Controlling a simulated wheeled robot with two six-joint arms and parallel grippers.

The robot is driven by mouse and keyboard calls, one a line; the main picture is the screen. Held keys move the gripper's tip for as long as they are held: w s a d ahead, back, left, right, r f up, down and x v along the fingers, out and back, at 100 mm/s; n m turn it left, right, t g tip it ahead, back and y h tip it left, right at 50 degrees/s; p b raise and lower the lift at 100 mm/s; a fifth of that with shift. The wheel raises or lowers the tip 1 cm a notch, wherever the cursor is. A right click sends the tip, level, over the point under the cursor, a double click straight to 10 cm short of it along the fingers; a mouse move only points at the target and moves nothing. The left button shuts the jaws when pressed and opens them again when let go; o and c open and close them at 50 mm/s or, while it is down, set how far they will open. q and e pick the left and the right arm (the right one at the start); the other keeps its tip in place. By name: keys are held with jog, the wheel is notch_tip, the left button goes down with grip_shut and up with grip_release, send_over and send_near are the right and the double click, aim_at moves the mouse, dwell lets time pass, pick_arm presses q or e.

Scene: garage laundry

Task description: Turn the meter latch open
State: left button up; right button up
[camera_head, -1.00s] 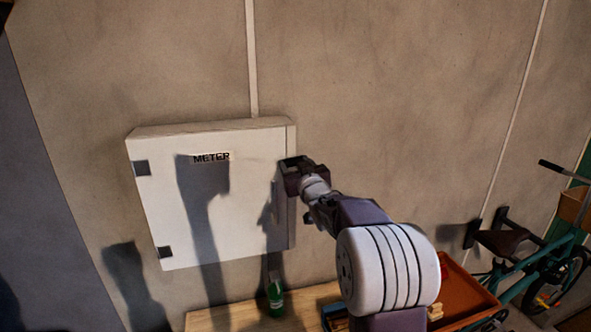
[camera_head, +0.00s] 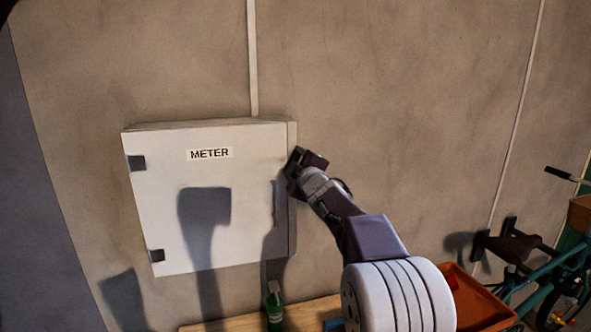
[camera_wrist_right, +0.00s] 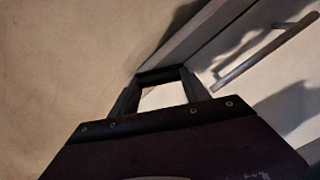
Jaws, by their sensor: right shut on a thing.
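The white meter box (camera_head: 240,245) hangs on the wall with its door closed, a METER label and two dark hinges on its left. A slim bar handle (camera_head: 275,203) runs upright near the door's right edge; it also shows in the right wrist view (camera_wrist_right: 265,52). My right gripper (camera_head: 293,165) is at the box's upper right edge. In the right wrist view its fingers (camera_wrist_right: 160,78) close on a small dark piece at the box edge, which looks like the latch; the fingers largely hide it. My left gripper is not in view.
A wooden bench top (camera_head: 235,322) with a green bottle (camera_head: 274,306) stands below the box. An orange tray (camera_head: 480,297) is at the lower right, with a teal bicycle (camera_head: 545,280) beyond it. The wall around the box is clear.

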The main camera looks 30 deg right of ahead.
jog(key=n, duration=0.2)
jog(key=n+b, duration=0.1)
jog(key=n, duration=0.2)
jog(key=shift+f+n+b, duration=0.25)
jog(key=shift+n+b, duration=0.05)
jog(key=shift+b, duration=0.05)
jog(key=shift+n, duration=0.3)
jog(key=o, duration=1.4)
jog(key=shift+r, duration=0.1)
jog(key=b+v, duration=0.1)
jog(key=v, duration=0.8)
